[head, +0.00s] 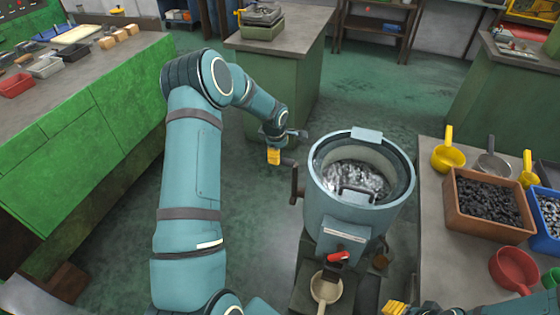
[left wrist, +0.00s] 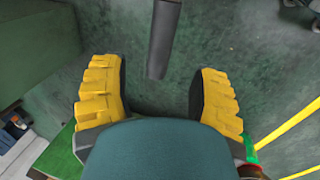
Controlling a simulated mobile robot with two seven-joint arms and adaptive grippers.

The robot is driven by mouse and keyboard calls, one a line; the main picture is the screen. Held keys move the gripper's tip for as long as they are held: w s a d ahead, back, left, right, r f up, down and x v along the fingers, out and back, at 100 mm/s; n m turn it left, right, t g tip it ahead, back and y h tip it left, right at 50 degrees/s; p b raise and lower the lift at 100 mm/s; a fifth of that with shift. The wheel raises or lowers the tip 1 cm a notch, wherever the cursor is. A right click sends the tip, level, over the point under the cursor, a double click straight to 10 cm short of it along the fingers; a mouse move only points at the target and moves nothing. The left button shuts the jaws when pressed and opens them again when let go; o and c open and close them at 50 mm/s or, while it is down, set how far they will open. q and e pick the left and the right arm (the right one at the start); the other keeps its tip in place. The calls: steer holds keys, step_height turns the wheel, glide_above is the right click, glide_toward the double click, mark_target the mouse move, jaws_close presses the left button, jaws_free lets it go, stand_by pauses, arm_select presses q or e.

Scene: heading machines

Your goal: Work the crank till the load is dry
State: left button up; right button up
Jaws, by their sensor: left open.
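A round blue-grey drum machine (head: 322,208) stands on the floor at centre right in the head view. Its open top shows a shiny, silvery load (head: 350,177) inside a basket with a dark handle. A dark crank (head: 296,187) sits on the drum's left side. My left gripper (head: 274,157) is just left of the crank, with yellow fingers. In the left wrist view my left gripper (left wrist: 160,72) is open and empty, and a dark rod (left wrist: 163,38), which looks like the crank's grip, points between the fingers. My right gripper (head: 395,308) shows only partly at the bottom edge.
A red-handled tap (head: 338,258) is on the drum's front, above a pale pan (head: 326,287). The right table (head: 437,195) holds a brown bin (head: 450,205) of dark pieces, a blue bin, yellow scoops and a red pan (head: 512,268). A green bench (head: 90,130) stands left.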

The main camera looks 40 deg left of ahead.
arm_select(q)
steer(key=x, duration=0.6)
steer(key=shift+f, duration=0.2)
jaws_close()
